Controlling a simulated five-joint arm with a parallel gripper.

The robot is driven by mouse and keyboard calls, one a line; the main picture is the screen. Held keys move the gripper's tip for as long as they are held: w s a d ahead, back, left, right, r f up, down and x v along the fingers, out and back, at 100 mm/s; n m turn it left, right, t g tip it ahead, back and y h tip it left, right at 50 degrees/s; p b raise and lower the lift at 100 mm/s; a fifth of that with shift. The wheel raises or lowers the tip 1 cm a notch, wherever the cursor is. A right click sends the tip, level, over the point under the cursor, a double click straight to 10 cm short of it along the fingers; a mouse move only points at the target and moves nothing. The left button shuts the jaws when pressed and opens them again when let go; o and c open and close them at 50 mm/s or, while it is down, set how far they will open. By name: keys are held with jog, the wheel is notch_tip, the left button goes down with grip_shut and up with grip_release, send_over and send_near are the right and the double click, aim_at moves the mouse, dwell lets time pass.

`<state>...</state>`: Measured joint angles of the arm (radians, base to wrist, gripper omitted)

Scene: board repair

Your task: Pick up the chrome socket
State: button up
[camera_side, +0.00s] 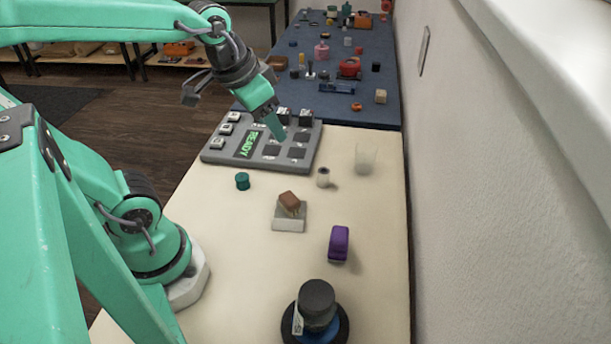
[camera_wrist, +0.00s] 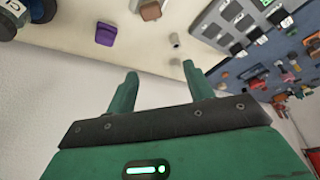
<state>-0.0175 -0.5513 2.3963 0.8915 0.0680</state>
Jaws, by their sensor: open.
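The chrome socket appears to be the small pale grey cylinder with a dark hole in its top (camera_side: 323,177). It stands upright on the cream table, right of the grey button panel's near corner. In the wrist view the small pale cylinder (camera_wrist: 175,39) shows beyond the fingertips, near the top middle. My gripper (camera_side: 279,134) points down over the button panel in the side view, behind and left of the socket and apart from it. The wrist view shows its two green fingers (camera_wrist: 160,69) spread apart with nothing between them.
The button panel (camera_side: 213,156) reads READY. A clear cup (camera_side: 365,160) stands right of the socket. A brown block on a pale block (camera_side: 289,225), a green cylinder (camera_side: 242,181), a purple object (camera_side: 339,244) and a dark round stack (camera_side: 317,304) stand nearby. A wall runs along the right.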

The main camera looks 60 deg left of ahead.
jog(key=w+a+f+m+g, duration=0.1)
jog(key=w+f, duration=0.1)
jog(key=w, duration=0.3)
jog(key=w+a+f+g, duration=0.1)
jog(key=w+f, duration=0.2)
jog(key=w, duration=0.1)
jog(key=m+g, duration=0.2)
send_over(324, 170)
notch_tip(324, 170, down, 10)
jog(key=shift+s+r, duration=0.1)
jog(key=shift+r, duration=0.05)
jog(key=shift+w+f+g, duration=0.25)
jog(key=shift+f+g, duration=0.05)
jog(key=shift+f, duration=0.15)
jog(key=shift+s+f, duration=0.15)
jog(key=shift+f, duration=3.75)
jog(key=c, duration=1.1)
jog(key=shift+r, duration=0.15)
